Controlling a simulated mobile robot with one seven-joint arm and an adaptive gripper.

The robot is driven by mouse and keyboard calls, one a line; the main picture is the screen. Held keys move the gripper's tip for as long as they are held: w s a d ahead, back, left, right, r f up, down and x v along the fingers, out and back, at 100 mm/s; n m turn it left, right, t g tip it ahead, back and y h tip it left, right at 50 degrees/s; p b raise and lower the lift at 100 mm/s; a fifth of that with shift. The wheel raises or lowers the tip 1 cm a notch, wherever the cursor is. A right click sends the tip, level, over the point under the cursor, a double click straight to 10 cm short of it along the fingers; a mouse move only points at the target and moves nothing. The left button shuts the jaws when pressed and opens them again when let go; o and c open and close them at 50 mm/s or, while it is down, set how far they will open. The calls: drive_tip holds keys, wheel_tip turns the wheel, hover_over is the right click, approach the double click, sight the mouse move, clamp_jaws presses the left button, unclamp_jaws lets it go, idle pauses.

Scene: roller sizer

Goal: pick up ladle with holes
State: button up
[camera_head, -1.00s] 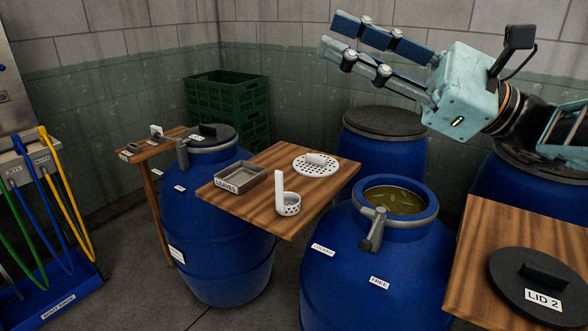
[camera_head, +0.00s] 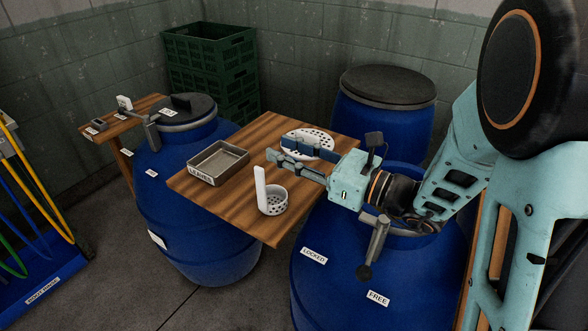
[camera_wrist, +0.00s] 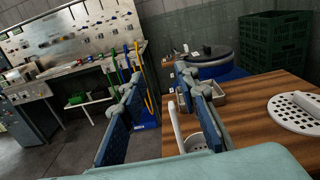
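The white ladle with holes (camera_head: 272,201) stands on the small wooden table, its cup on the wood and its handle upright. It also shows in the wrist view (camera_wrist: 175,128), partly hidden behind the right-hand finger. My gripper (camera_head: 278,149) is over the table, behind and to the right of the ladle in the head view, pointing left. In the wrist view my gripper (camera_wrist: 163,86) has its two fingers spread with nothing between them gripped. It is apart from the ladle as far as I can tell.
A white perforated disc (camera_head: 321,136) lies on the wooden table (camera_head: 232,169), partly hidden by my gripper. A metal tray labelled LEAVES (camera_head: 218,164) sits left of the ladle. Blue barrels (camera_head: 205,215) surround the table. Green crates (camera_head: 211,47) stand behind.

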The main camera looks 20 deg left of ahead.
drive_tip(key=b, duration=0.2)
approach(264, 176)
drive_tip(key=a, duration=0.4)
drive_tip(key=shift+w+a+r+p, duration=0.1)
drive_tip(key=shift+w+a+p, duration=0.2)
drive_tip(key=shift+w, duration=0.3)
drive_tip(key=shift+x, duration=3.3)
drive_tip(key=shift+c, duration=0.4)
clamp_jaws()
